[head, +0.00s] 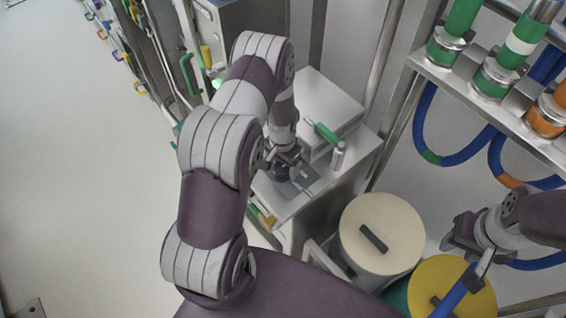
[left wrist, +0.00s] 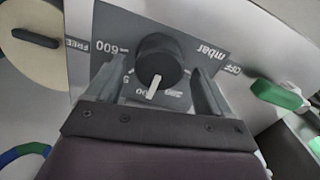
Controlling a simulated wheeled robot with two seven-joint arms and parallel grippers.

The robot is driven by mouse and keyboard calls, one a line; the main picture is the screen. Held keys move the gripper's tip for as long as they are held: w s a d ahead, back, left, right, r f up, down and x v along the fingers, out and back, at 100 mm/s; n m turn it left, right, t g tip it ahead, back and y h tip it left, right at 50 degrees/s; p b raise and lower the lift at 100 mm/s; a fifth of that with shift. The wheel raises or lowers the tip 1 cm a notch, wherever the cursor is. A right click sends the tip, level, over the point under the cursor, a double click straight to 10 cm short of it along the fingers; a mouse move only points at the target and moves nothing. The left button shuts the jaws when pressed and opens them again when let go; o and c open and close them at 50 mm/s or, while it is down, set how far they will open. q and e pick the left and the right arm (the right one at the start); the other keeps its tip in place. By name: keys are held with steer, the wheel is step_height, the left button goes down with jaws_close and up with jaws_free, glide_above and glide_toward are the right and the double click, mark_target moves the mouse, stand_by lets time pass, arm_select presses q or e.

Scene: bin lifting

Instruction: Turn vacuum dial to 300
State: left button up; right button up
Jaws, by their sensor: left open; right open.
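The vacuum dial (left wrist: 160,58) is a round black knob with a white pointer, on a grey plate (left wrist: 120,27) marked "mbar" and "600". The markings appear upside down in the left wrist view. The pointer is toward the bottom of that view, among numbers partly hidden, so I cannot read its setting. My left gripper (left wrist: 155,72) is open, with one finger on each side of the knob; contact is unclear. In the head view, my left gripper (head: 287,166) is over the cabinet top (head: 350,150), and it hides the dial. My right gripper (head: 468,238) is open at the right.
A green handle (head: 326,134) is close by the left gripper; a green part (left wrist: 276,94) also shows in the left wrist view. Drums with cream (head: 385,225) and yellow (head: 472,275) lids stand at lower right. Hoses (head: 455,157) hang below a shelf. Open floor lies left.

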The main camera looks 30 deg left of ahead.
arm_select(q)
steer(key=shift+s+f, duration=0.15)
steer(key=shift+f, duration=0.25)
steer(key=shift+s+f, duration=0.15)
steer(key=shift+s, duration=0.1)
steer(key=shift+w+f, duration=0.1)
steer(key=shift+w, duration=0.1)
steer(key=c, duration=1)
steer(key=shift+c, duration=0.2)
arm_select(e)
steer(key=shift+s+r, duration=0.3)
